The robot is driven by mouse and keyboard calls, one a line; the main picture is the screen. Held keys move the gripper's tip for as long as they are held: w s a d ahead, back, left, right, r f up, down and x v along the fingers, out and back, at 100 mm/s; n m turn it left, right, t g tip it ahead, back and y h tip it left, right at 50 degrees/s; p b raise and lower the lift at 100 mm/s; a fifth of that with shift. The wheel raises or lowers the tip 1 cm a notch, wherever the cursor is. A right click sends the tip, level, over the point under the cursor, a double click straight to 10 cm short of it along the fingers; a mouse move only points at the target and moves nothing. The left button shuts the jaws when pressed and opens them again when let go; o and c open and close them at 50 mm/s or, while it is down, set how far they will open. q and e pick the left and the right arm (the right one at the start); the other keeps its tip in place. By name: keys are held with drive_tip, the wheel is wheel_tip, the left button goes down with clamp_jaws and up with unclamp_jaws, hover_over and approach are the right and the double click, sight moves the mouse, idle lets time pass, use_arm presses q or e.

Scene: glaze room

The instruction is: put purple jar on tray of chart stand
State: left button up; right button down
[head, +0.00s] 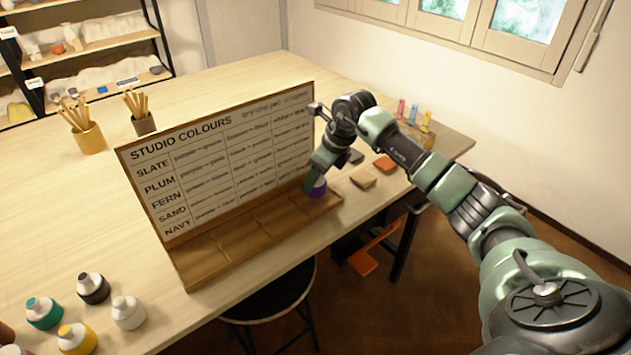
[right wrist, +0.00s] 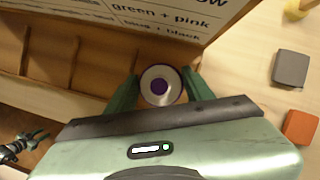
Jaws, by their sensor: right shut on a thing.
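The purple jar (head: 318,188) is between the fingers of my right gripper (head: 312,182), which is shut on it. In the right wrist view the jar (right wrist: 160,86) shows from above, a pale round top with a purple centre. The chart stand (head: 222,160) is an upright board titled STUDIO COLOURS, with a wooden tray (head: 236,243) divided into compartments along its foot. The jar is at the tray's right end; I cannot tell whether it touches the tray floor. A small green and dark part at the lower left of the wrist view looks like my left gripper (right wrist: 32,140).
Several jars, including a yellow one (head: 76,338) and a white one (head: 128,312), stand at the table's near left. Tile-like blocks, one orange (head: 385,163) and one tan (head: 362,179), lie right of the stand. Brush pots (head: 89,138) stand behind it. A stool (head: 270,298) is below the front edge.

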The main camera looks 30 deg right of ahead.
wheel_tip(320, 180, down, 2)
drive_tip(key=shift+f, duration=0.1)
drive_tip(key=c, duration=0.6)
unclamp_jaws()
drive_tip(key=shift+f, duration=0.1)
